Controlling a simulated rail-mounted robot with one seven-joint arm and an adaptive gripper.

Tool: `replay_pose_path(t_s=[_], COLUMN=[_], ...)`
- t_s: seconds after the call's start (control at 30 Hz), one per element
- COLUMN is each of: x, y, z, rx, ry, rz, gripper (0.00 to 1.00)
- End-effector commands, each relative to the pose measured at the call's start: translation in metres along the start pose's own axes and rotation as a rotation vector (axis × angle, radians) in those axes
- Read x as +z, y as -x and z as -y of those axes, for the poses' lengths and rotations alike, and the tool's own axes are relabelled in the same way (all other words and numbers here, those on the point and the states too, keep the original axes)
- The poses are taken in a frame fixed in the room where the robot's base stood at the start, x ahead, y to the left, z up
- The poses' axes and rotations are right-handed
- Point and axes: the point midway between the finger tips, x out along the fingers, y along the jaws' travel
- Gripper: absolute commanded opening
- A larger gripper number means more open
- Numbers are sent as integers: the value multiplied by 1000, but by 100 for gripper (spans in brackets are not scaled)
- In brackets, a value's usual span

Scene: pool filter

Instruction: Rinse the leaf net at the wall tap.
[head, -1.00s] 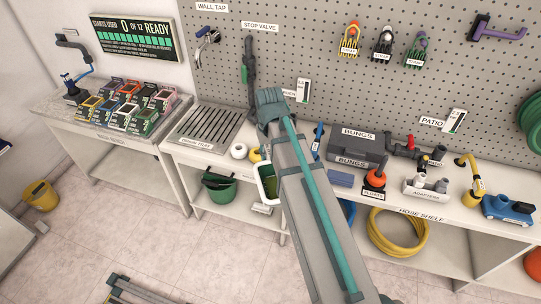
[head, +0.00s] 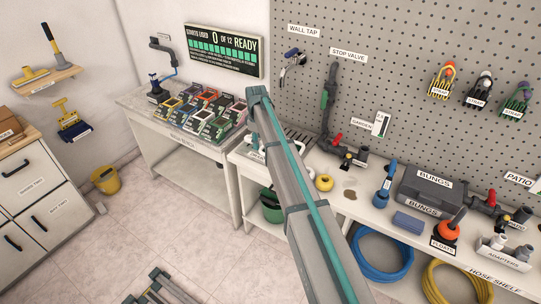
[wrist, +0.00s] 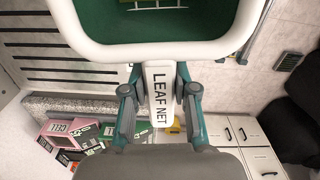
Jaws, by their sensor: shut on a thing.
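My gripper (wrist: 160,92) is shut on the white handle of the leaf net (wrist: 158,50), a finger on each side of the "LEAF NET" label. The net has a thick white rim and a dark green inside, cut off by the top of the wrist view. In the head view my arm hides the gripper and most of the net. The wall tap (head: 292,62) is on the pegboard under its sign, apart from the net. The slatted drain tray (head: 298,135) below it is partly hidden by my arm; its slats show beside the net in the wrist view (wrist: 50,73).
The stop valve pipe (head: 328,95) stands right of the tap. A yellow ring (head: 324,183), a blue bottle-like tool (head: 387,180) and the bungs box (head: 432,187) are on the shelf at right.

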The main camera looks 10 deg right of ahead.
Motion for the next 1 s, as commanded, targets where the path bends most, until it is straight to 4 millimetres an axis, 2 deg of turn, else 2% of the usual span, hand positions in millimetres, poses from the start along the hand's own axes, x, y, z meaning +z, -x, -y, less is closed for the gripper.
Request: replay_pose_path(t_s=[0.03, 0.1, 0.3, 0.53, 1.0], x=[-22, -39, -68, -79, -80], y=[-6, -11, -20, -24, -24], z=[-19, -32, -56, -66, -66], rx=[0, 0, 1, 2, 2], ry=[88, 214, 498, 646, 660], rz=[1, 2, 3, 3, 6], gripper=[0, 0, 0, 0, 0])
